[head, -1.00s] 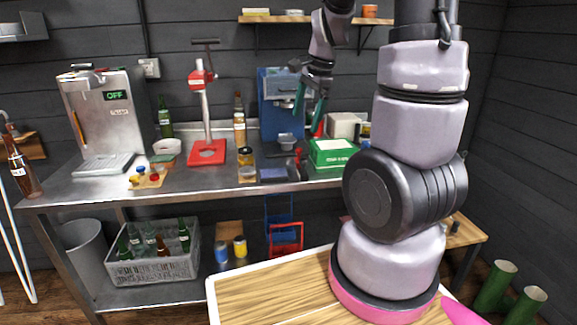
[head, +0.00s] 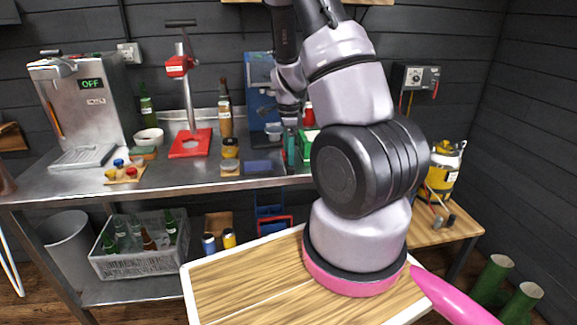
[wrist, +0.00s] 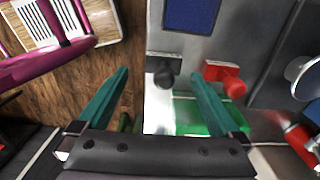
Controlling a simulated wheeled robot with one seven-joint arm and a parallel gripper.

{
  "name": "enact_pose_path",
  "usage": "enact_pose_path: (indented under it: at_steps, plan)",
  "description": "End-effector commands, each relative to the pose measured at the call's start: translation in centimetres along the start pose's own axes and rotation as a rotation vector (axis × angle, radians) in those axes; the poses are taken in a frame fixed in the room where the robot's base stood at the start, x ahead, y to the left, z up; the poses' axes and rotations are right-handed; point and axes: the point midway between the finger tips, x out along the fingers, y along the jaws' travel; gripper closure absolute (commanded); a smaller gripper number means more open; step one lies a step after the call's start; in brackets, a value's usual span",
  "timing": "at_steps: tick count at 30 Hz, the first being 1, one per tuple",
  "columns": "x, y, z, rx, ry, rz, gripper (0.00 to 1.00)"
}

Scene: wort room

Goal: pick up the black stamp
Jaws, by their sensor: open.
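The black stamp (wrist: 164,74), with a round dark knob, is on the grey metal counter near its edge in the wrist view. It lies between and beyond the tips of my gripper's two teal fingers (wrist: 161,74), which are spread open with nothing between them. In the head view my gripper (head: 297,160) points down low over the counter, right of the blue pad (head: 258,167). I cannot make out the black stamp there.
A red stamp (wrist: 227,79) is just right of the black one in the wrist view. The blue pad is also there (wrist: 190,14). A green box (head: 308,142) is partly hidden behind my arm. A red bottle capper (head: 190,140) stands further left.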

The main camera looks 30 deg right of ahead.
Motion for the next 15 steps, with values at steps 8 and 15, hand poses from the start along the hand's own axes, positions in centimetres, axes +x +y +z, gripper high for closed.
enact_pose_path:
  at_steps: [8, 15]
  plan:
    - [4.0, -0.6, -0.2, 0.000, 0.000, 0.003, 0.00]
    - [4.9, -0.6, -0.2, -0.001, 0.000, 0.000, 0.00]
